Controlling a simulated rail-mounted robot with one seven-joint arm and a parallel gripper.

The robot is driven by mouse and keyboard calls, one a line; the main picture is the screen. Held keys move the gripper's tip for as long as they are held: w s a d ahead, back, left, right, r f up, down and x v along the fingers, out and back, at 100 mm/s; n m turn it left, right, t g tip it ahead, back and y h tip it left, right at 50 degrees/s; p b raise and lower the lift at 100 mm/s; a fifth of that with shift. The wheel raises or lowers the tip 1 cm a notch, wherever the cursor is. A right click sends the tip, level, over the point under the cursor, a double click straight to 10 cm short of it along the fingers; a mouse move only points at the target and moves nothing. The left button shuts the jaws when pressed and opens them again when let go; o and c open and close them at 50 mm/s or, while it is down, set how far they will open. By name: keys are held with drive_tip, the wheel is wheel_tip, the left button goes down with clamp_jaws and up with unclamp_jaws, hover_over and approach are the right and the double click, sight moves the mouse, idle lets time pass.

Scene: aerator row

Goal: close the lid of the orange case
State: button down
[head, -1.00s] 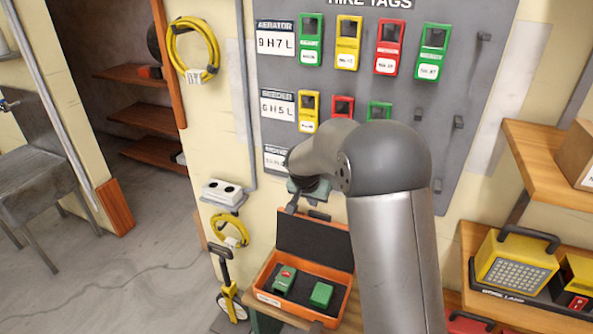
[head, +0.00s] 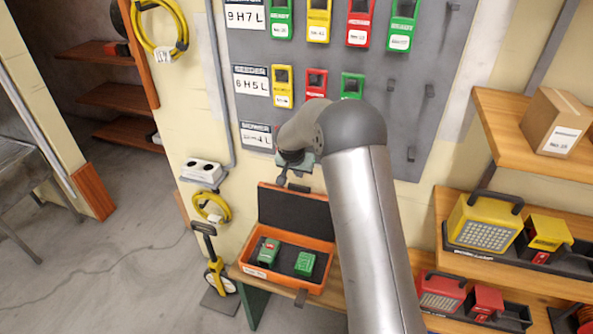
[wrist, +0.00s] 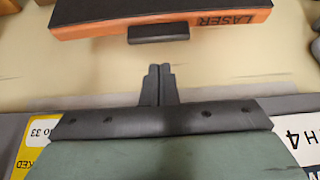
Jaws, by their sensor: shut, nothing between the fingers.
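The orange case (head: 328,279) sits on a small bench under the tag board. Its lid (head: 295,212) stands open, leaning up toward the wall, with a dark lining. Two green devices lie inside: one with a red part (head: 268,251), the other plain green (head: 304,263). My gripper (head: 282,181) is just above and left of the lid's top edge. In the wrist view my gripper (wrist: 159,84) has its fingers together and empty. Beyond them is an orange face with upside-down "LASER" lettering (wrist: 225,20) and a dark handle (wrist: 159,33), apart from the fingertips.
The tag board (head: 400,150) with coloured tags hangs behind my arm. A white socket box (head: 201,171) and a yellow cable coil (head: 212,206) are left of the case. A yellow measuring wheel (head: 217,280) stands at its left. Shelves with lamps (head: 485,222) are at right.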

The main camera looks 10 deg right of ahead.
sight(298, 190)
drive_tip(key=shift+w+d+f, duration=0.35)
drive_tip(key=shift+w+f, duration=0.2)
drive_tip(key=shift+w, duration=0.05)
wheel_tip(298, 190, down, 4)
drive_tip(key=b, duration=0.3)
drive_tip(key=shift+w+r+b, duration=0.1)
drive_tip(key=shift+w+b, duration=0.05)
drive_tip(key=shift+b, duration=0.2)
drive_tip(key=shift+s+a+f+b, duration=0.15)
drive_tip(key=shift+s+a+b, duration=0.2)
drive_tip(key=shift+s+b, duration=0.3)
drive_tip(key=shift+s+a+f+b, duration=0.1)
drive_tip(key=shift+s+a+b, duration=0.2)
drive_tip(key=shift+s+b, duration=0.3)
drive_tip(key=s+a+r+b, duration=0.3)
drive_tip(key=s+a+r, duration=0.2)
drive_tip(key=s, duration=0.4)
drive_tip(key=shift+v, duration=0.95)
